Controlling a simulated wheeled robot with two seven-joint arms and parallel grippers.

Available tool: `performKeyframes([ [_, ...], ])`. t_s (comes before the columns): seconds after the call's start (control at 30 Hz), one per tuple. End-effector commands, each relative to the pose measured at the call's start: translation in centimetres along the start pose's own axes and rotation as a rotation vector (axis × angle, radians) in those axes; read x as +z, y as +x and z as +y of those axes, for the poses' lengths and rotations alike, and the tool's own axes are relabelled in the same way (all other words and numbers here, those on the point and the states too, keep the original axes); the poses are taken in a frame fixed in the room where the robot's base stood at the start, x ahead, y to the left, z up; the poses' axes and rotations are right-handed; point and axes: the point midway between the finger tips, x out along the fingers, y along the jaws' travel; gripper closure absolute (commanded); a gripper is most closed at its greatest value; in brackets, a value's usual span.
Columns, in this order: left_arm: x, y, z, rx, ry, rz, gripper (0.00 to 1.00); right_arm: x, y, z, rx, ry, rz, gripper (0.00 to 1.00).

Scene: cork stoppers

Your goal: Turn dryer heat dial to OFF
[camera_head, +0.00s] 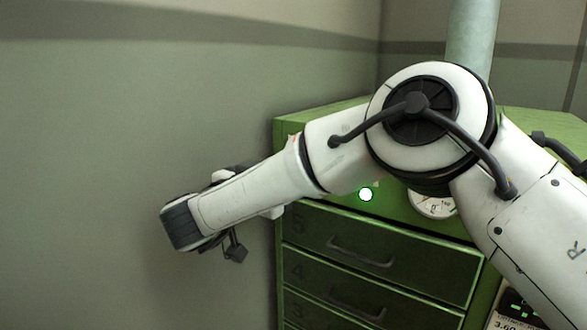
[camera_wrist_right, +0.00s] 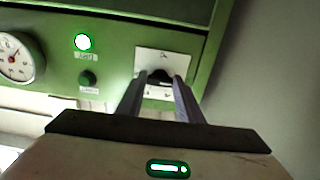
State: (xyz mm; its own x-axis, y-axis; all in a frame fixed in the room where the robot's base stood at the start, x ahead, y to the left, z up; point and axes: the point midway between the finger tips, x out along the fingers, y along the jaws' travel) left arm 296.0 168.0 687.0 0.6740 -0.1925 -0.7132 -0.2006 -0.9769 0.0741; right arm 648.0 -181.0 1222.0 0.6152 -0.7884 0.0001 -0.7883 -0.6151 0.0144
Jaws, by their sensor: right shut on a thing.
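The green dryer cabinet (camera_head: 295,130) stands at the wall corner. In the right wrist view, a small black dial (camera_wrist_right: 159,76) sits on a white plate (camera_wrist_right: 162,62) on the green front panel. My right gripper (camera_wrist_right: 160,78) is shut on this dial, one finger on each side. The fingers hide much of the dial, and I cannot read its setting. In the head view my right arm crosses in front of the cabinet and hides the dial and the fingertips. My left gripper is not in view.
A lit green lamp (camera_head: 366,194) and a round white gauge (camera_head: 433,204) are on the panel. Drawers (camera_head: 375,255) with handles lie below. A grey wall (camera_head: 120,130) is at the left.

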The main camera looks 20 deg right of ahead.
Motion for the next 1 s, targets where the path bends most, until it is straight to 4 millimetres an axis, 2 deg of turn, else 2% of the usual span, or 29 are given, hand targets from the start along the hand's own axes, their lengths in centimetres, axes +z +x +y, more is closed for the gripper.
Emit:
performKeyframes([
  [0.07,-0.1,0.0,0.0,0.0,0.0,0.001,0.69,0.3,-0.1,0.0,-0.001,-0.007,-0.004,0.9],
  [0.1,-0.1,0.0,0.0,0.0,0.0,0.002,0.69,0.2,-0.1,0.0,-0.001,-0.006,-0.004,0.6],
  [0.17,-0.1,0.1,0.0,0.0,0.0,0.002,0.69,0.2,-0.1,0.0,-0.001,-0.005,-0.004,0.5],
  [0.2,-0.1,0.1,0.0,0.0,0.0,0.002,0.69,0.2,-0.1,0.0,-0.001,-0.005,-0.003,0.48],
  [0.47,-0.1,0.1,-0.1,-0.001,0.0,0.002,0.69,0.1,-0.1,0.0,0.0,-0.002,-0.001,0.48],
  [0.57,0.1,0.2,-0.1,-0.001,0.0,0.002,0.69,0.1,-0.7,-0.1,-0.002,-0.001,-0.001,0.48],
  [1.0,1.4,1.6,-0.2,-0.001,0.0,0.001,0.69,0.3,-8.6,-0.1,-0.004,-0.003,0.0,0.48],
])
